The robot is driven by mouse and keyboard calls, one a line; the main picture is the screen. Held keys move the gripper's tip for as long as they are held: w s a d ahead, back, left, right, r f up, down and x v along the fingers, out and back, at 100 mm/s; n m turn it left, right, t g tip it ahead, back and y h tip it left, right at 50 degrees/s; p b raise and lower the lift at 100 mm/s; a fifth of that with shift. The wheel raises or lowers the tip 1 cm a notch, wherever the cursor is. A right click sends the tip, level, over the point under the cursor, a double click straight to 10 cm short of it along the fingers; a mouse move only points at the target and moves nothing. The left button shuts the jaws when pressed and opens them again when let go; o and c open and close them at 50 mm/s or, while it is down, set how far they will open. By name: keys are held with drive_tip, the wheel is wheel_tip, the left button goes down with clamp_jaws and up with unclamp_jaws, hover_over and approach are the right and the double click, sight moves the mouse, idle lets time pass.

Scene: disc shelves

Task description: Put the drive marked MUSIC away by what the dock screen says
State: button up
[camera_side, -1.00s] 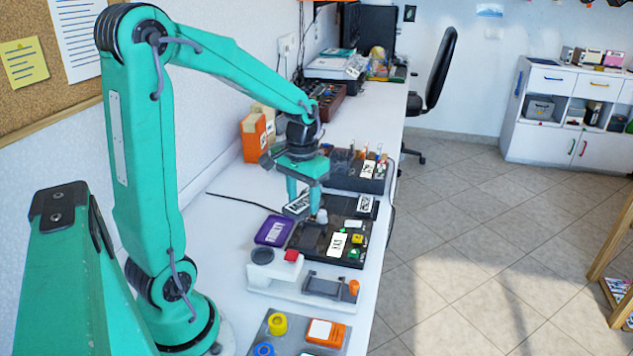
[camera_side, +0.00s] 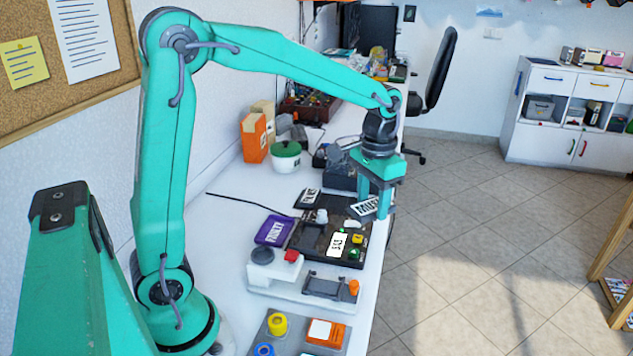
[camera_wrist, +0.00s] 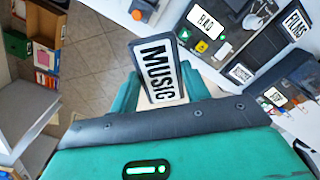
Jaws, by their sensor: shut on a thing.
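My gripper (camera_side: 376,200) is shut on the drive marked MUSIC (camera_wrist: 160,72), dark with a white label. In the side view the drive (camera_side: 366,207) is tilted between my fingers, by the right edge of the bench, just past the dock. The black dock (camera_side: 306,238) has a white screen (camera_side: 338,243); in the wrist view that screen (camera_wrist: 208,27) reads BAD. A purple piece (camera_side: 273,230) left of the dock appears to read FAULTY. A dark item labelled FILMS (camera_wrist: 296,22) lies farther back; it also shows in the side view (camera_side: 308,198).
A green-lidded pot (camera_side: 286,158) and an orange box (camera_side: 254,139) stand by the wall. A white fixture (camera_side: 300,280) is in front of the dock.

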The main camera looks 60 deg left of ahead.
drive_tip(key=shift+s+a+f+n, duration=0.2)
drive_tip(key=shift+a+n, duration=0.1)
drive_tip(key=shift+a, duration=0.2)
drive_tip(key=s+a+f+n, duration=0.2)
drive_tip(key=s+a+n, duration=0.2)
drive_tip(key=a, duration=0.2)
drive_tip(key=s+a+f+n, duration=0.3)
drive_tip(key=s+a+n, duration=0.1)
drive_tip(key=s+a, duration=0.1)
drive_tip(key=shift+a+f, duration=0.35)
drive_tip(key=shift+a, duration=0.55)
drive_tip(key=shift+a, duration=0.1)
hover_over(275, 232)
wheel_tip(275, 232, down, 7)
drive_tip(key=shift+f, duration=2)
drive_tip(key=shift+f, duration=0.7)
